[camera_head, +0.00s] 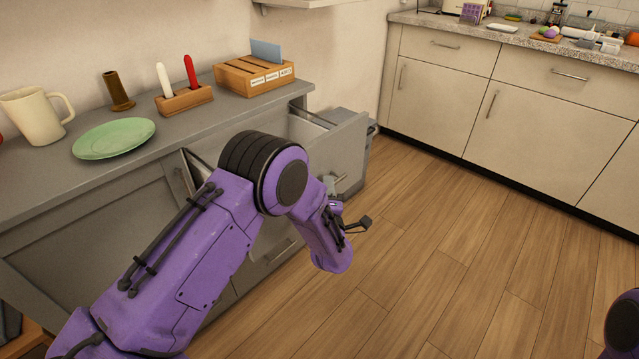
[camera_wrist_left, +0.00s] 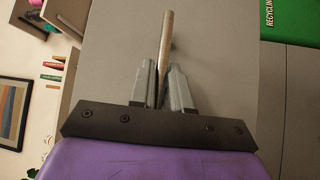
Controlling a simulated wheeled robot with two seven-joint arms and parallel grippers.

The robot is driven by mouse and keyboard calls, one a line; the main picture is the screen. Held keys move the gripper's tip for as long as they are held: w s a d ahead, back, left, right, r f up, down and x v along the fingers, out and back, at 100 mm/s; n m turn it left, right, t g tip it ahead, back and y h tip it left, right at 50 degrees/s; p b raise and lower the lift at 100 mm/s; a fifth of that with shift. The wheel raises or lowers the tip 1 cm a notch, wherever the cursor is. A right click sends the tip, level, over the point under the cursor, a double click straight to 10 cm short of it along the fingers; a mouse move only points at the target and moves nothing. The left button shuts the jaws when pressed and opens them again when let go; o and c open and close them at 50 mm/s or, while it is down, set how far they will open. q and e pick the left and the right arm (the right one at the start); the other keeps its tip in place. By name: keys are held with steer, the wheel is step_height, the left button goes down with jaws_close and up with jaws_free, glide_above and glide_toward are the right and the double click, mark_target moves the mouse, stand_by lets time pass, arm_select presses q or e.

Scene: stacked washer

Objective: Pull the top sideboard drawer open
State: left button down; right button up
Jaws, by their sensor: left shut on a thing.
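The grey sideboard (camera_head: 215,115) stands at the left in the head view. Its top drawer (camera_head: 345,150) stands out from the cabinet, with part of its inside showing behind the front panel. In the left wrist view the drawer front (camera_wrist_left: 220,60) is a plain grey panel with a thin bar handle (camera_wrist_left: 167,35). My left gripper (camera_wrist_left: 163,85) is shut on this handle, one finger on each side of it. In the head view my left gripper (camera_head: 333,184) is at the drawer front, partly hidden by my purple arm. My right gripper is out of view.
On the sideboard top are a cream mug (camera_head: 35,115), a green plate (camera_head: 115,138), a brown cup (camera_head: 117,90) and a wooden organiser (camera_head: 253,75). Beige kitchen cabinets (camera_head: 520,95) stand at the back right. The wood floor (camera_head: 450,240) before the drawer is clear.

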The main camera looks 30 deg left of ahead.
arm_select(q)
steer(key=shift+s+d+f, duration=0.1)
steer(key=c, duration=1.2)
jaws_free()
steer(key=v, duration=1)
steer(key=shift+s, duration=0.25)
steer(key=shift+d, duration=0.1)
